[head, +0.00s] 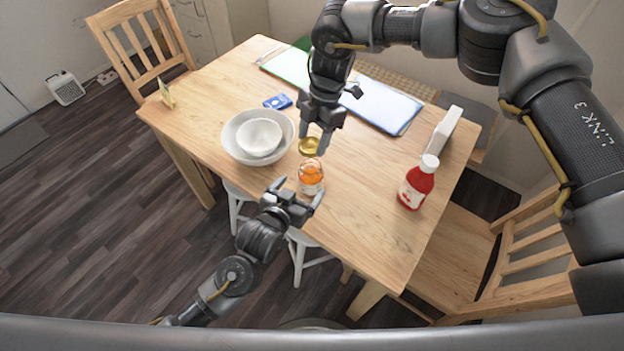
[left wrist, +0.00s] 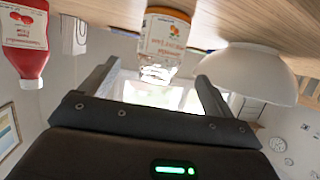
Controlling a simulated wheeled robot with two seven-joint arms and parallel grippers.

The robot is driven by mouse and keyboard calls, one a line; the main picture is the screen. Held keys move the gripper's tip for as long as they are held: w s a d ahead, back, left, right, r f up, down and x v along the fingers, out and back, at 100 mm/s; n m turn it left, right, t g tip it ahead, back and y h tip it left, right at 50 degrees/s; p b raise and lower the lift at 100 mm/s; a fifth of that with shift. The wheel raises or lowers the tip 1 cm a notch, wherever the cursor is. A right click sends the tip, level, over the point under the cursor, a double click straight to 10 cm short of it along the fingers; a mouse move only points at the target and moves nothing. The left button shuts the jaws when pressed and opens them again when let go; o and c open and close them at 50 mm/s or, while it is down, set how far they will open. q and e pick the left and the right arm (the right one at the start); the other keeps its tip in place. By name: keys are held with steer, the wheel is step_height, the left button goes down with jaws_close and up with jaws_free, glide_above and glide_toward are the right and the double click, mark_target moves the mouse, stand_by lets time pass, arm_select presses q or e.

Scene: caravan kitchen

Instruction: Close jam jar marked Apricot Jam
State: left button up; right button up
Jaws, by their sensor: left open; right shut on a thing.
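The glass jam jar (head: 311,178), with orange contents and a pale label, stands on the table near its front edge. In the left wrist view the jar (left wrist: 163,42) appears upside down with its glass mouth bare; the label writing is too small to read surely. My right gripper (head: 313,139) is shut on the gold lid (head: 309,146), held just behind the jar in the head view and apart from it. My left gripper (head: 298,194) is open at the table's front edge, its fingers pointing toward the jar. Its open fingers also show in the left wrist view (left wrist: 155,85).
A white bowl (head: 233,152) with a smaller bowl (head: 260,138) inside stands left of the jar. A red bottle (head: 417,183) stands to the right, near a white box (head: 445,128). A clipboard (head: 383,104) and blue packet (head: 277,101) lie farther back.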

mark_target(316, 169)
arm_select(q)
steer(key=x, duration=0.7)
steer(key=shift+w+d+f, duration=0.1)
steer(key=shift+w, duration=0.2)
steer(key=shift+c, duration=0.2)
steer(key=c, duration=1.4)
steer(key=shift+c, duration=0.2)
arm_select(e)
steer(key=shift+w+f, duration=0.1)
steer(key=shift+f, duration=2.35)
